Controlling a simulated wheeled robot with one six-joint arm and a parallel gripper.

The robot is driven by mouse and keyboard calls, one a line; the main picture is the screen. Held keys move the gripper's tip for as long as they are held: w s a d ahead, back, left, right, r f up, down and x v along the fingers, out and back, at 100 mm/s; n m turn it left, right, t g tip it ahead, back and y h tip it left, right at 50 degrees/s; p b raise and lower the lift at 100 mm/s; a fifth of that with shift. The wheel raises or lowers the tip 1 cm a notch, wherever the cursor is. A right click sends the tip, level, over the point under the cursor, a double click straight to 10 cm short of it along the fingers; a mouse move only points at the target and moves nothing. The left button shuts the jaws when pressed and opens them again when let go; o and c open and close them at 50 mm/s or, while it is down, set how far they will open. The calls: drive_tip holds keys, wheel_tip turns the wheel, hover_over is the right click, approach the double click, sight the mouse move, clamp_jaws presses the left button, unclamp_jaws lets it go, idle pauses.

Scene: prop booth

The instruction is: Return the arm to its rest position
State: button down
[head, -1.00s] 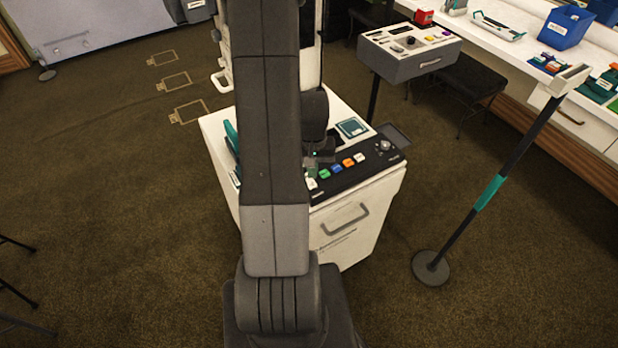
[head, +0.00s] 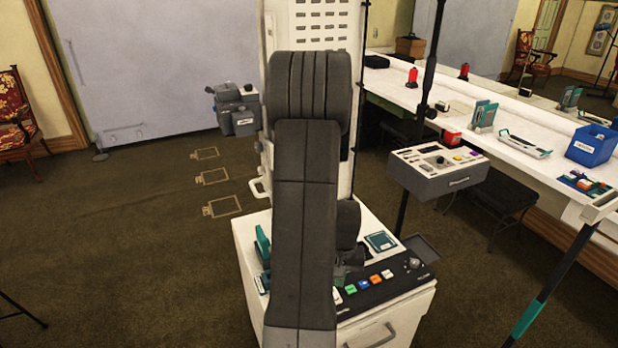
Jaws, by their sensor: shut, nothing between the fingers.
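My arm (head: 305,210) stands in the middle of the head view, its elbow (head: 310,95) raised and its dark links running down over the white cabinet. My gripper (head: 345,268) is partly hidden behind the arm link, low over the left end of the button panel on the cabinet. It is shut, and no held thing shows. Whether its fingertips touch the panel cannot be told. The cabinet (head: 412,315) carries the black panel (head: 390,285) with several coloured buttons and a teal square pad (head: 381,242).
A teal holder (head: 263,245) stands at the cabinet's left edge. Behind are a tall white column (head: 315,25) and a grey control box (head: 437,175). A post with a teal band (head: 528,315) stands at right. Carpet at left (head: 120,240) is largely clear.

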wheel_tip(320, 180, down, 7)
drive_tip(key=b, duration=0.4)
drive_tip(key=shift+r, duration=0.4)
